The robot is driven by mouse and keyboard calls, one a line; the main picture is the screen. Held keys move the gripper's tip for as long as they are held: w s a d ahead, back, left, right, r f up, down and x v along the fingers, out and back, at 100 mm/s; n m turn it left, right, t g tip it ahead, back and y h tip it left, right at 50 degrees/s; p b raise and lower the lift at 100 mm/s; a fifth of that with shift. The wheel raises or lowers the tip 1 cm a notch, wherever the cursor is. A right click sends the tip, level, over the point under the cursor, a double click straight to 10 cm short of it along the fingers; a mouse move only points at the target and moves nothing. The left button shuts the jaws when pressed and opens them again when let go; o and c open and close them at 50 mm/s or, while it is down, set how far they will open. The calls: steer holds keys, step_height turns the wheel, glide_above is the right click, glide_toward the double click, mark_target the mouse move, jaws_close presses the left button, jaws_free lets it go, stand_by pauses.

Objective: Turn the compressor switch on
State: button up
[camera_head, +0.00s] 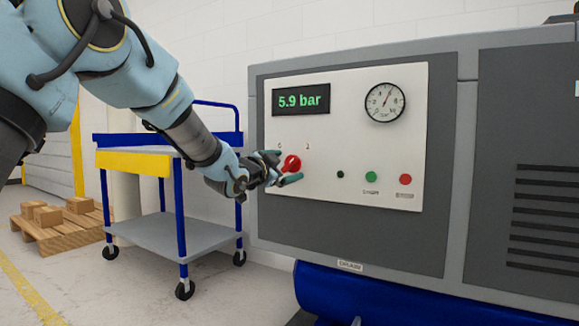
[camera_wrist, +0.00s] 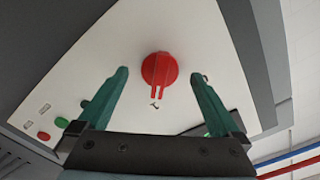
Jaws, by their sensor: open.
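The red rotary switch (camera_head: 292,162) sits on the lower left of the compressor's white control panel (camera_head: 340,130). It has a round body with a raised handle. In the wrist view the switch (camera_wrist: 158,69) lies ahead, between the fingers and slightly beyond their tips. My gripper (camera_head: 288,167) is open with green fingers at the switch. In the wrist view my gripper (camera_wrist: 164,75) has one finger on each side of the switch, with a visible gap to both.
A display (camera_head: 301,99) reads 5.9 bar, next to a round gauge (camera_head: 385,102). A black button (camera_head: 340,174), a green button (camera_head: 371,177) and a red button (camera_head: 405,179) are right of the switch. A blue cart (camera_head: 172,235) stands left, below my arm.

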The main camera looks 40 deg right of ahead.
steer(key=b+v, duration=0.2)
steer(key=v, duration=0.5)
stand_by(0.7)
stand_by(0.4)
steer(key=w+a+f+n+t+y+p, duration=0.2)
steer(key=w+a+f+n+t+y, duration=0.35)
steer(key=w+a, duration=0.7)
steer(key=w+a+f+n+g+y, duration=0.1)
steer(key=a+f+n+y, duration=0.25)
steer(key=a, duration=0.55)
steer(key=w+a+f+n+g+y, duration=0.1)
steer(key=a+f+n+y, duration=0.15)
steer(key=a+f, duration=0.45)
steer(key=s+a+f+n+g+y+p, duration=0.1)
steer(key=s+a+f+n+y, duration=0.15)
steer(key=a, duration=0.65)
steer(key=s+a+f+n+g+y+p, duration=0.1)
steer(key=s+a+f+n+y, duration=0.15)
steer(key=a, duration=0.55)
steer(key=s+a+f+n+g+p, duration=0.2)
steer(key=s+a+n+g, duration=0.35)
steer(key=s+a, duration=0.6)
step_height(320, 180, up, 37)
steer(key=t+p, duration=0.1)
steer(key=p, duration=3.6)
steer(key=shift+d+y, duration=0.35)
steer(key=shift+d, duration=0.1)
